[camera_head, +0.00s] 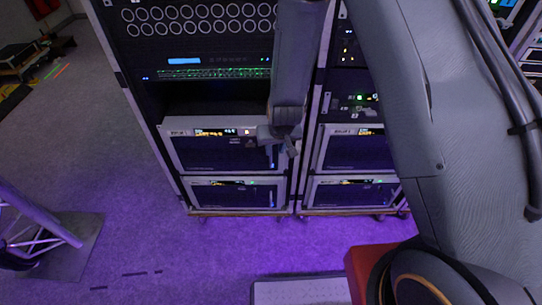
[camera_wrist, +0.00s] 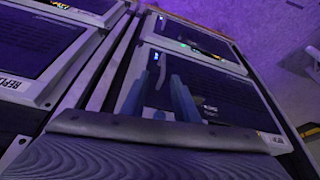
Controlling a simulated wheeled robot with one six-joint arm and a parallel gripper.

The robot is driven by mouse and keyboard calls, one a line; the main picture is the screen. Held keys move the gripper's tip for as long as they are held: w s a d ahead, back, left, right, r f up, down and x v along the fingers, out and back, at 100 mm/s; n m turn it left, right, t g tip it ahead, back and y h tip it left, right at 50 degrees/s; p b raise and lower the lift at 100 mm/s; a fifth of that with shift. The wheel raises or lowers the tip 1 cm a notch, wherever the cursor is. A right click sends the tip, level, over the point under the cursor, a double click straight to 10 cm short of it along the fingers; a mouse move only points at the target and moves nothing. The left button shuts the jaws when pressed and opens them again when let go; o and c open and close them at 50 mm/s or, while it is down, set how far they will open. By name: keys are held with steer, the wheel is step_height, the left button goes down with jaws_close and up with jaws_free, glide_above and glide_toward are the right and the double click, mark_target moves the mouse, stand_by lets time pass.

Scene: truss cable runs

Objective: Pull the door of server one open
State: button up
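The door of a server unit (camera_head: 220,153) shows low in the left rack, a dark panel in a light frame. It looks closed, and its label is too small to read surely. My gripper (camera_head: 286,147) is at the right edge of this door. In the wrist view my gripper's two fingers (camera_wrist: 158,98) stand apart with a dark gap between them, in front of a dark door panel (camera_wrist: 232,98). A small upright part near the fingertips may be the door's handle; I cannot tell whether the fingers touch it.
A second unit (camera_head: 238,195) sits below. The right rack (camera_head: 355,150) stands close beside, with similar units. A red object (camera_head: 375,262) and a pale flat surface (camera_head: 300,291) are at the front. A truss stand (camera_head: 45,230) is at left. Floor before the racks is clear.

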mark_target(271, 157)
steer(key=shift+a+p+x, duration=0.15)
steer(key=shift+p+x, duration=0.1)
steer(key=shift+x, duration=2.1)
steer(key=shift+a+p+x, duration=0.2)
steer(key=shift+p+x, duration=0.05)
steer(key=shift+x, duration=2.1)
steer(key=shift+r, duration=0.1)
steer(key=shift+c, duration=0.4)
jaws_close()
